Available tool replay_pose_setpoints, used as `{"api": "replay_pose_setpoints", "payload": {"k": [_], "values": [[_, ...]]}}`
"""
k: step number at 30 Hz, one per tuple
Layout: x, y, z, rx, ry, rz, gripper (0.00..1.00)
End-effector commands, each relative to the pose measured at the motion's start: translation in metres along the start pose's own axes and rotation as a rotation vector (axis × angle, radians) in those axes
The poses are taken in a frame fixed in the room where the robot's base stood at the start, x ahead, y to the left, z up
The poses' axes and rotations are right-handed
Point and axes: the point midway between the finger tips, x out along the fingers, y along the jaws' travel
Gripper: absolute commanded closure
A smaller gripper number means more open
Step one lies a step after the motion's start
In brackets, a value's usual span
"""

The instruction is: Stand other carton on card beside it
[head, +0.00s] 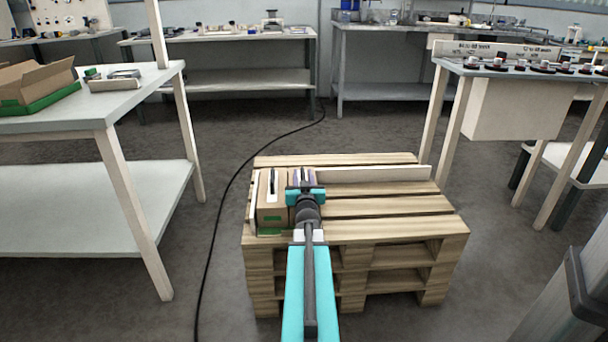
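A second carton (303,175), partly purplish on top, shows just right of the first, mostly hidden by my gripper (305,191). My teal gripper is over this second carton. Its fingertips are hidden, so its grip is unclear. What lies under the second carton is hidden.
The cartons are on a stacked wooden pallet (390,208). A low board (375,174) runs along its back and another (254,203) along its left edge. The pallet's right side is clear. Workbenches stand left and right; a black cable (233,180) crosses the floor left of the pallet.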

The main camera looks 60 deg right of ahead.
Motion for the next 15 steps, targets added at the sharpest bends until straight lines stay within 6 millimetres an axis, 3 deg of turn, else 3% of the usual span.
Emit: {"api": "replay_pose_setpoints", "payload": {"k": [15], "values": [[-0.049, 0.000, -0.001, 0.000, -0.001, 0.000, 0.69]]}}
